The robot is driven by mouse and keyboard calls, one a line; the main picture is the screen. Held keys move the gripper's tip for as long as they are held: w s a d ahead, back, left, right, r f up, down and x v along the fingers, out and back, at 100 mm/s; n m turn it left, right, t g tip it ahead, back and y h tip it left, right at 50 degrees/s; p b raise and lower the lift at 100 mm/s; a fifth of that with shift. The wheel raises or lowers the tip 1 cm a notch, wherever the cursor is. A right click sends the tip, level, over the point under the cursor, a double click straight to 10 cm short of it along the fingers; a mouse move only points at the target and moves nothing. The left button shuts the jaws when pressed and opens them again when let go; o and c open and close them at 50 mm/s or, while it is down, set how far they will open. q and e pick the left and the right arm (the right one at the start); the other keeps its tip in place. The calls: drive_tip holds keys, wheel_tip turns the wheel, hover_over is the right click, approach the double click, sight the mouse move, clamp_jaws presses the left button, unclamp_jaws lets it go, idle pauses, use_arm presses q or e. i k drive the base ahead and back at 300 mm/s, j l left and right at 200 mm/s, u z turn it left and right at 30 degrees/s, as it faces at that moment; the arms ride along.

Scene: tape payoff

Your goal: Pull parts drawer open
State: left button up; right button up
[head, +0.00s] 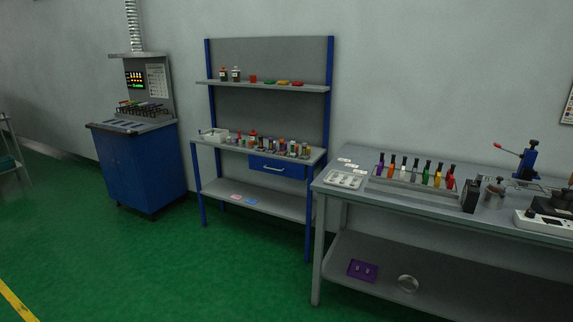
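The blue parts drawer (277,167) hangs under the right half of the tabletop of a blue-framed workbench (214,148) in the middle of the head view. It has a light bar handle (273,169) across its front. The drawer front looks flush under the top, so it appears closed. The drawer's right end is close to the near right bench leg. Neither of my grippers is in view, and nothing touches the drawer or its handle.
Several small bottles (292,148) stand on the bench top above the drawer. A grey table (446,204) with colored bottles stands close on the right. A blue cabinet (145,168) stands at the left. The green floor (190,262) in front of the bench is clear.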

sight(296, 171)
drive_tip(key=i+j+z, duration=0.1)
drive_tip(key=i, duration=0.35)
drive_tip(key=i+j+z, duration=0.1)
drive_tip(key=i, duration=0.35)
drive_tip(key=i+j+z, duration=0.1)
drive_tip(key=i, duration=0.35)
